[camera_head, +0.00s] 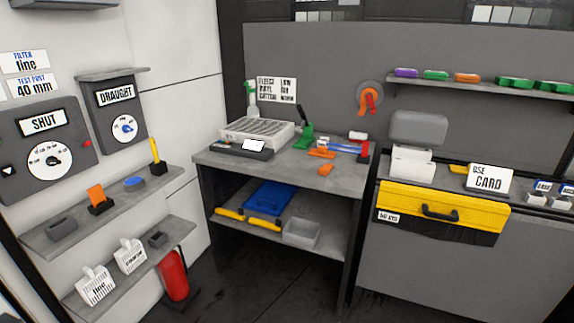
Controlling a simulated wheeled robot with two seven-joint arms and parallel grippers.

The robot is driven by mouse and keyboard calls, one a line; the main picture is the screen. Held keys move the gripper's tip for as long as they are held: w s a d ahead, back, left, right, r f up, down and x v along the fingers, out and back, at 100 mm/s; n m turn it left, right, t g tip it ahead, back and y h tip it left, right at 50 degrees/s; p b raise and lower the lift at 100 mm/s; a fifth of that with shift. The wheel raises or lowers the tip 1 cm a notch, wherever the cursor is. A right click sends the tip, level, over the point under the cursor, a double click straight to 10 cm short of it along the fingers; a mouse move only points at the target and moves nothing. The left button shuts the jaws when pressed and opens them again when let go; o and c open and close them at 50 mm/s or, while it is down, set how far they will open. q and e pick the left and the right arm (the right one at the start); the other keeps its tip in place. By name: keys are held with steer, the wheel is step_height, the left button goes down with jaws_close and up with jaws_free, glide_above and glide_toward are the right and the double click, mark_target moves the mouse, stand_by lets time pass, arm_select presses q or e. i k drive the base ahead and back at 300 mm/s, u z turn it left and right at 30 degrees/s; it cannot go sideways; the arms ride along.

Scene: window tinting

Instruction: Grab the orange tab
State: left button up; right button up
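Several orange things show. An upright flat orange piece (96,194) stands in a small black holder on the upper left wall shelf. A flat orange piece (321,153) lies on the workbench, with a smaller orange-red piece (325,169) in front of it at the bench edge. An orange rounded block (467,77) sits on the high right shelf between green ones. I cannot tell for certain which is the tab. Neither of my grippers shows in the head view.
The grey workbench (215,158) holds a slatted white tray (257,131) and a green tool (304,137). A yellow drawer (443,207) fronts the right cabinet. A red cylinder (173,275) stands at the lower left. Floor before the bench is clear.

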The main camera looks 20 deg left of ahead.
mark_target(325, 170)
steer(key=u, duration=0.15)
steer(key=i, duration=0.75)
steer(key=z, duration=0.6)
steer(key=i, duration=0.5)
steer(key=z, duration=0.4)
